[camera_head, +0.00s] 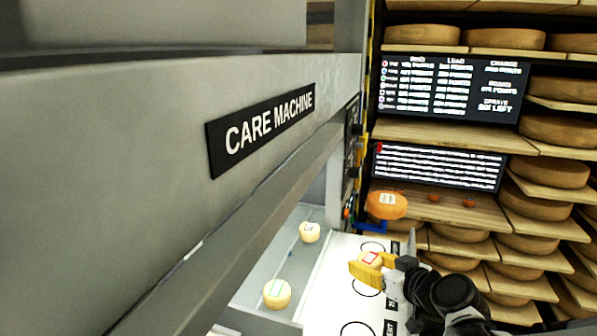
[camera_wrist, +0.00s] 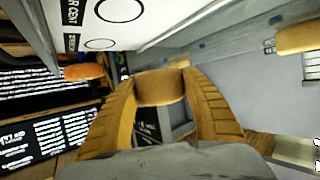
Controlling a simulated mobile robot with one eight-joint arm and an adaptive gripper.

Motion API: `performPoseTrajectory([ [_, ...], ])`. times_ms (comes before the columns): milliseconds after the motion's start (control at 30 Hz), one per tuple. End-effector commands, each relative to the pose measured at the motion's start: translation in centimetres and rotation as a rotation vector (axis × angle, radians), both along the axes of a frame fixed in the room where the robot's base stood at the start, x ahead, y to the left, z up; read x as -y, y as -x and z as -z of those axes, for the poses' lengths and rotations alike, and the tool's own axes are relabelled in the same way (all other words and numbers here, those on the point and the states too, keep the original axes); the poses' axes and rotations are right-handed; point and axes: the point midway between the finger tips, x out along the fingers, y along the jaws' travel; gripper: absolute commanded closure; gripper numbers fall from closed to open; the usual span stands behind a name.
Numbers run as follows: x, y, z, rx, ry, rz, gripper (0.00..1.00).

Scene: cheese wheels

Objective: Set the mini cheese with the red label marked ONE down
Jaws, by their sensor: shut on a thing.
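My gripper (camera_head: 372,266) is shut on a small pale-yellow cheese (camera_head: 370,257) with a red-edged label; the word on the label is too small to read. The gripper's yellow fingers clasp the cheese from both sides, over the white board (camera_head: 325,282) with black circles. I cannot tell whether the cheese touches the board. In the wrist view the held cheese (camera_wrist: 160,88) sits between the two ribbed fingers (camera_wrist: 160,80), its label not visible. The board (camera_wrist: 150,22) shows at the top there.
Two other mini cheeses, one with a blue label (camera_head: 309,232) and one with a green label (camera_head: 277,294), sit in the grey trough left of the board. An orange cheese (camera_head: 386,206) stands behind. The CARE MACHINE housing (camera_head: 150,150) overhangs at left. Shelves of large wheels (camera_head: 550,172) stand right.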

Motion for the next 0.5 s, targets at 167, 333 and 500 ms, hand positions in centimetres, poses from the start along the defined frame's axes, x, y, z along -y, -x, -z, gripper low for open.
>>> performPoseTrajectory([
  [167,0.1,0.0,0.2,0.004,-0.002,0.022,0.81],
  [333,-3.6,-4.1,-3.6,-0.005,-0.001,-0.157,0.81],
  [500,-7.0,-6.7,-7.0,0.004,-0.004,-0.311,0.81],
])
